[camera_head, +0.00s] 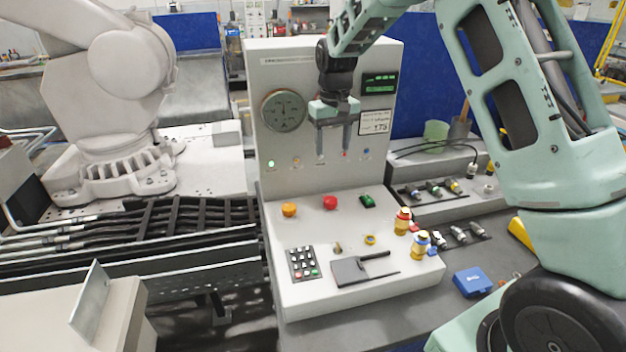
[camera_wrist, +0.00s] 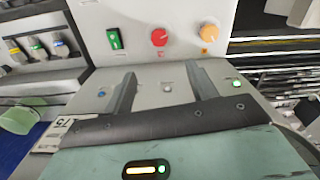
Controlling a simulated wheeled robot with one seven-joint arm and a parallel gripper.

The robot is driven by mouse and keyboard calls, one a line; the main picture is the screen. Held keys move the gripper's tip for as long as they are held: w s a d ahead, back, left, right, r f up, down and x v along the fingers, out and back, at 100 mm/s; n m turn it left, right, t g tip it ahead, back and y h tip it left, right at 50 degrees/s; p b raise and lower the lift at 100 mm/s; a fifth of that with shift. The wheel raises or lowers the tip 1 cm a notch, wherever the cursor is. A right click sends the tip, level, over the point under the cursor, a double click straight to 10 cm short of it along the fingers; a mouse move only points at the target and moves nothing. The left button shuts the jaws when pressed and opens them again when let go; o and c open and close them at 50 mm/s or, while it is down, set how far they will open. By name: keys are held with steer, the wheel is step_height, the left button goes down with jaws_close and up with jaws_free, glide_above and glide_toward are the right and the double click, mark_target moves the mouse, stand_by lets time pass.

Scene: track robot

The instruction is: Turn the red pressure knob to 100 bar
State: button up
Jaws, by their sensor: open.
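The red pressure knob (camera_head: 330,202) sits on the sloping console top, between an orange knob (camera_head: 289,209) and a green rocker switch (camera_head: 367,200). In the wrist view the red knob (camera_wrist: 159,38) shows beyond my fingertips, near the top centre. My gripper (camera_head: 333,153) is open and empty, pointing down in front of the upright panel, above and apart from the red knob. The round pressure gauge (camera_head: 283,110) is on the panel left of my gripper; its reading is too small to tell. A green display (camera_head: 379,84) and a label reading 175 (camera_head: 375,122) are at the right.
A blue box (camera_head: 472,282) lies on the bench to the right. A large white robot arm (camera_head: 120,90) stands at left.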

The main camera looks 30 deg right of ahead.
mark_target(331, 200)
step_height(331, 200, down, 17)
steer(key=p, duration=0.5)
steer(key=shift+w+d+f, duration=0.1)
steer(key=shift+f, duration=0.1)
steer(key=c, duration=1)
